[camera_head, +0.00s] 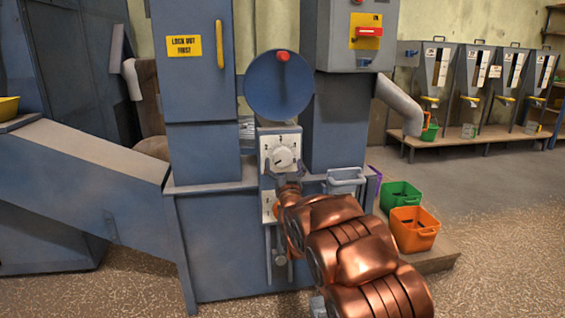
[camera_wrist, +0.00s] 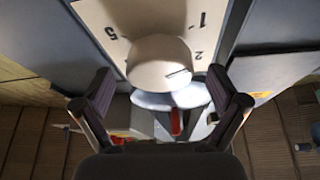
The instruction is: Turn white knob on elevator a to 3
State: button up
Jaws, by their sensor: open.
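The white knob (camera_head: 283,157) sits on a pale dial plate (camera_head: 267,147) on the front of the blue elevator, below a round blue disc. In the wrist view the knob (camera_wrist: 157,62) is large, and the dial plate (camera_wrist: 95,14) shows 5, 1 and 2. A dark mark on the knob's face lies toward its right side, near the 2; I cannot tell its exact setting. The 3 is not readable. My gripper (camera_wrist: 163,92) is open, its fingers apart on either side just short of the knob. In the head view my gripper (camera_head: 288,188) is just below the knob.
A second pale plate (camera_head: 268,206) sits below the dial, partly behind my arm. A blue disc with a red handle (camera_head: 282,57) is above. A grey bucket (camera_head: 346,181), green bin (camera_head: 400,195) and orange bin (camera_head: 414,229) stand right. Open floor lies further right.

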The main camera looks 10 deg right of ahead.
jog(key=shift+w+r, duration=0.1)
jog(key=shift+w, duration=0.55)
jog(key=shift+w+r+b, duration=0.3)
jog(key=shift+w, duration=0.15)
jog(key=c, duration=1.1)
jog(key=shift+m, duration=0.4)
